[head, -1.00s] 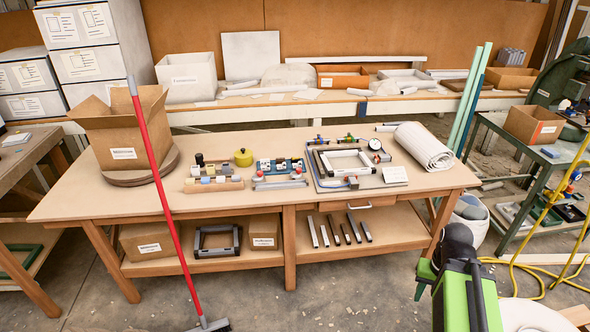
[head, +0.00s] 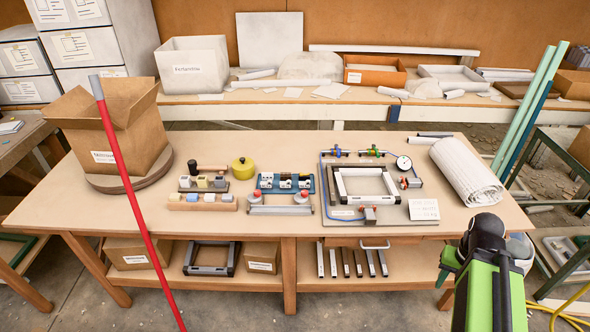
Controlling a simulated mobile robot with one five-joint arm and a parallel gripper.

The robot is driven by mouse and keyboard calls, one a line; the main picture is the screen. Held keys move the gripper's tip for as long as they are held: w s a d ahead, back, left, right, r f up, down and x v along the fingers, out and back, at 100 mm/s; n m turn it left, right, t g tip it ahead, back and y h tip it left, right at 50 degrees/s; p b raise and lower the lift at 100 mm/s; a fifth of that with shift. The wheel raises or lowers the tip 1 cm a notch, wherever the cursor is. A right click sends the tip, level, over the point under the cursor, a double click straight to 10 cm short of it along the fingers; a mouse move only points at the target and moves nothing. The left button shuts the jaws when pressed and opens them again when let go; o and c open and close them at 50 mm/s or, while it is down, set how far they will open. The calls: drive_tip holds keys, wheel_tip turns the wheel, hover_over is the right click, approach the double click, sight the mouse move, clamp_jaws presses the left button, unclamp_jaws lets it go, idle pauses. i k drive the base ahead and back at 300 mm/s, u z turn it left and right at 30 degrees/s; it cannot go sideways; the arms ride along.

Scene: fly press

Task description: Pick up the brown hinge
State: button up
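I cannot make out a brown hinge for certain in the head view; the small parts on the workbench (head: 275,226) are too small to tell apart. My arm, green and black, stands at the lower right, in front of the bench's right end. The end of it (head: 484,232) shows from behind, and I cannot make out its fingers or anything held.
The bench bears a cardboard box (head: 105,130), a yellow pot (head: 243,168), a blue rack (head: 270,188), a frame fixture (head: 333,200) and a white roll (head: 466,172). A red broom handle (head: 130,205) stands in front at left. Bars and boxes fill the lower shelf.

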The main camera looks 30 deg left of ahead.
sight(285, 176)
drive_tip(key=u, duration=0.2)
drive_tip(key=i, duration=0.25)
drive_tip(key=u, duration=1.1)
drive_tip(key=k, duration=0.7)
drive_tip(key=z, duration=0.05)
drive_tip(key=i, duration=0.7)
drive_tip(key=u, duration=0.1)
